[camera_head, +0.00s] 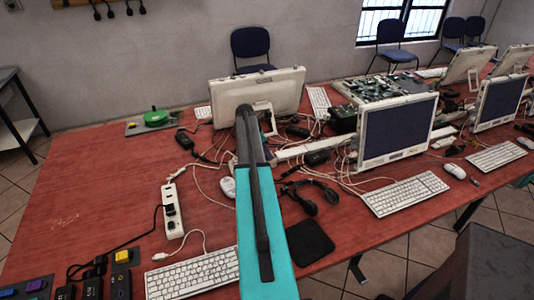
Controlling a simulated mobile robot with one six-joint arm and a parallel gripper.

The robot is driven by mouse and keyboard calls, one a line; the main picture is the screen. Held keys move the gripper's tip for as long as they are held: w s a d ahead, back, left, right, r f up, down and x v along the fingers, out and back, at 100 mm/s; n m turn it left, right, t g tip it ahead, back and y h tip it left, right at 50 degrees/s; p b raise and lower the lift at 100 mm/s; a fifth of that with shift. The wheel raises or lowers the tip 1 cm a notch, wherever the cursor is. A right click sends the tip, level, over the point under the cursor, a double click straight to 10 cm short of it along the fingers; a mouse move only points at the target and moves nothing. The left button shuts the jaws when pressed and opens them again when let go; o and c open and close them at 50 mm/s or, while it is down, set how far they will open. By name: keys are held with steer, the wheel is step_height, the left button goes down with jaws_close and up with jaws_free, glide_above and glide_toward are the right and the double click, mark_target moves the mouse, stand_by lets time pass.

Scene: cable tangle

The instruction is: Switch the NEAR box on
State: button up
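Several small dark boxes stand at the table's front left corner. One has a yellow square top (122,256), one a purple top (37,285) and one a blue top (7,293). Dark blocks with pale lettering (94,289) sit among them, cut by the bottom edge. The lettering is too small to read, so I cannot tell which is the NEAR box or its switch state. My teal and dark arm reaches from the bottom middle toward the table's back. Its far end lies before a white monitor back, well right of the boxes. I cannot make out the gripper's fingers.
A white power strip (172,208) with a black plug lies on the red table (95,180), its cable running toward the boxes. A keyboard (193,275), mouse (228,187), headset (312,197) and monitor (396,130) crowd the middle and right. The left of the table is mostly clear.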

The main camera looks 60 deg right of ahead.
jaws_close()
steer(key=shift+d+r, duration=0.1)
steer(key=shift+s+d+t+y+p, duration=0.1)
steer(key=shift+s+t+y+p, duration=0.05)
steer(key=shift+t+y+p, duration=0.2)
steer(key=shift+s+d+t+y, duration=0.15)
steer(key=shift+d+t+y, duration=0.15)
steer(key=shift+t+y, duration=0.65)
steer(key=shift+o, duration=1.7)
jaws_free()
